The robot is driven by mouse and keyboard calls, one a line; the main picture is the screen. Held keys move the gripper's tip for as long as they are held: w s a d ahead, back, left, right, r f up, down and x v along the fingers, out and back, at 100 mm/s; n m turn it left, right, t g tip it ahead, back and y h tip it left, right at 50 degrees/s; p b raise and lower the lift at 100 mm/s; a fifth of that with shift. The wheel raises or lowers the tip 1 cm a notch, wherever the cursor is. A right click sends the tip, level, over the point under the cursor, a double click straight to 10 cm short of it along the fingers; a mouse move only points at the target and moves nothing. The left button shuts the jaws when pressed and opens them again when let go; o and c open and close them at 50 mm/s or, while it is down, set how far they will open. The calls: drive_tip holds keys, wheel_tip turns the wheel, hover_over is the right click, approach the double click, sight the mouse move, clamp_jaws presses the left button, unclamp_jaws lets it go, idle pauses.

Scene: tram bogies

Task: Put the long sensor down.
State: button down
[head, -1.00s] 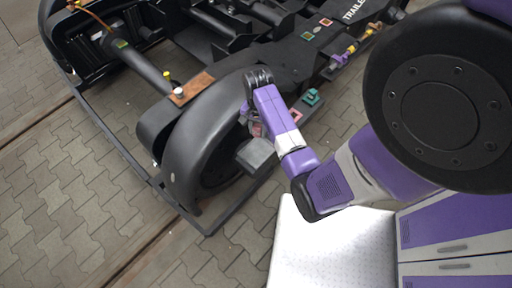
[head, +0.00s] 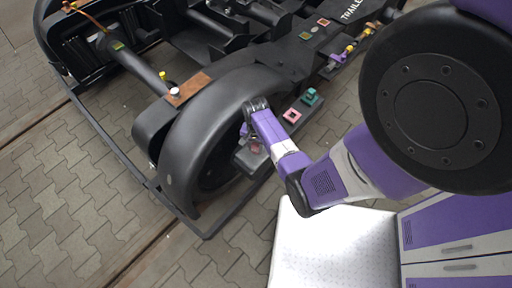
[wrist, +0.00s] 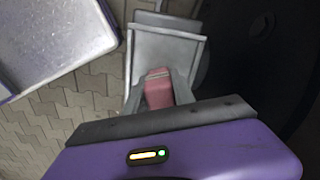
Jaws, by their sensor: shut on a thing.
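My gripper (wrist: 158,92) is shut on a pinkish-red block (wrist: 158,88), seen between its grey fingers in the wrist view. I take this block for the long sensor; its full length cannot be told. A flat grey tray-like part with a raised rim (wrist: 166,48) lies just beyond the fingers. Whether the block touches it is unclear. In the head view my gripper (head: 252,143) is beside the black wheel guard, and the arm hides much of the block.
The black bogie (head: 225,100) fills the upper left. A pink square part (head: 291,115) and a teal part (head: 311,97) sit on its side ledge. A white speckled tabletop (head: 330,250) stands at the front, beside purple drawers (head: 455,240). Paving (head: 70,200) is clear at left.

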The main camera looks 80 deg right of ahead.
drive_tip(key=shift+f, duration=0.2)
drive_tip(key=c, duration=1.1)
unclamp_jaws()
drive_tip(key=shift+r, duration=0.1)
drive_tip(key=shift+o, duration=0.2)
